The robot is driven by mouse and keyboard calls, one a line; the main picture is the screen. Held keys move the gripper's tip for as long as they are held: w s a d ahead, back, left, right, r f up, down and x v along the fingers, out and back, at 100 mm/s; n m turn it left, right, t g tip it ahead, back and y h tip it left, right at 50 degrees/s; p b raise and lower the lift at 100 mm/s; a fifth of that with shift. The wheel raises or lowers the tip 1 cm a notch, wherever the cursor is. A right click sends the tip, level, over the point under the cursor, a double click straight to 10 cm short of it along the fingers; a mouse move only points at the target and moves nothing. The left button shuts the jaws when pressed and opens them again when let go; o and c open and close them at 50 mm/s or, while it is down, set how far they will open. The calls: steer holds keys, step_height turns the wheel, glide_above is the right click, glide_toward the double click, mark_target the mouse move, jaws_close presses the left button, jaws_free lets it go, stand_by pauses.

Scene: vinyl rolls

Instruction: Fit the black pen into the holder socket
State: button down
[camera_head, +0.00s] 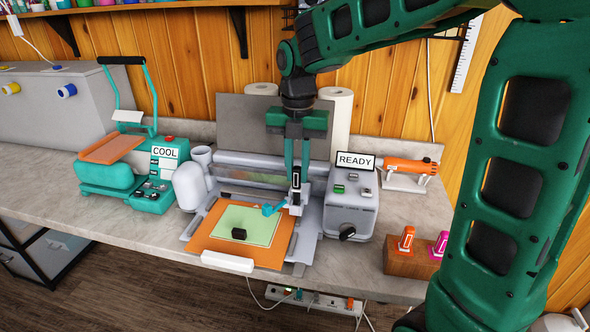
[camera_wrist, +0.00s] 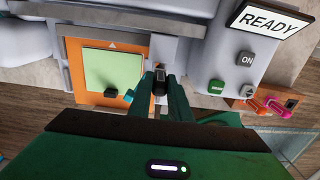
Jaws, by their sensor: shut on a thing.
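My gripper (camera_head: 297,168) points down at the cutting machine, its green fingers shut on the black pen (camera_head: 296,181). In the wrist view the pen (camera_wrist: 159,84) shows as a dark upright piece between the fingertips (camera_wrist: 159,93). The light grey holder (camera_head: 297,200) on the machine's carriage is right below the fingertips. The pen is at or just above this holder. The fingers hide the socket, so I cannot tell whether the pen is inside it. A small blue part (camera_head: 272,208) sticks out to the left of the holder.
An orange mat (camera_head: 204,240) with a green sheet (camera_head: 262,222) lies in front, a black block (camera_head: 238,233) on it. The READY control box (camera_head: 352,205) stands close right of my gripper. An orange and a pink tool sit in a wooden block (camera_head: 408,262). A teal press (camera_head: 125,185) stands left.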

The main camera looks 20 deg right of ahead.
mark_target(297, 184)
steer(key=shift+s+f, duration=0.15)
steer(key=shift+f, duration=2.25)
stand_by(2.3)
steer(key=c, duration=1.1)
jaws_free()
steer(key=shift+r, duration=0.1)
steer(key=shift+r, duration=0.1)
steer(key=shift+r, duration=3.45)
